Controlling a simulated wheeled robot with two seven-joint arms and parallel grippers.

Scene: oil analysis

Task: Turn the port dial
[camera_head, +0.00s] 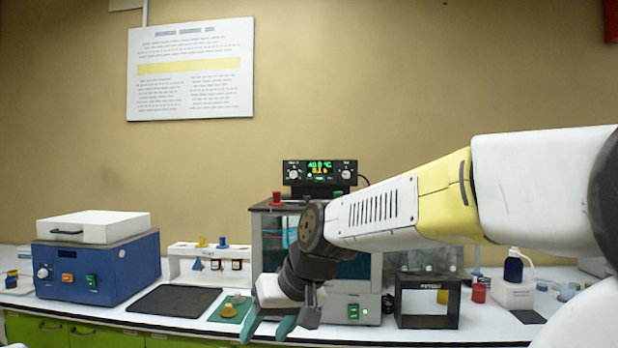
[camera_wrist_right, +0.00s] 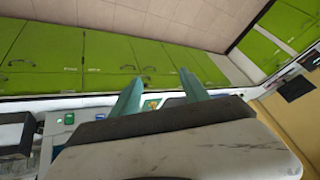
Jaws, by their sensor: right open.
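My right gripper (camera_head: 268,328) is open, with two teal fingers pointing down in front of the bench edge. Its spread fingers also show in the right wrist view (camera_wrist_right: 161,90), with nothing seen between them. A black control box (camera_head: 320,173) with a lit display has small round knobs at its left and right ends. A blue machine (camera_head: 96,270) has a pale round dial (camera_head: 43,272) at its front left. I cannot tell which of these is the port dial. My right arm hides part of the glass-sided bath (camera_head: 272,235). My left gripper is not in view.
A dark mat (camera_head: 174,301) lies on the white bench (camera_head: 130,308). A small green mat (camera_head: 230,309) is close to my right gripper. A white rack (camera_head: 174,262) with small bottles stands behind. A black-framed stand (camera_head: 428,305) and a dark-blue jug (camera_head: 514,267) are to the right.

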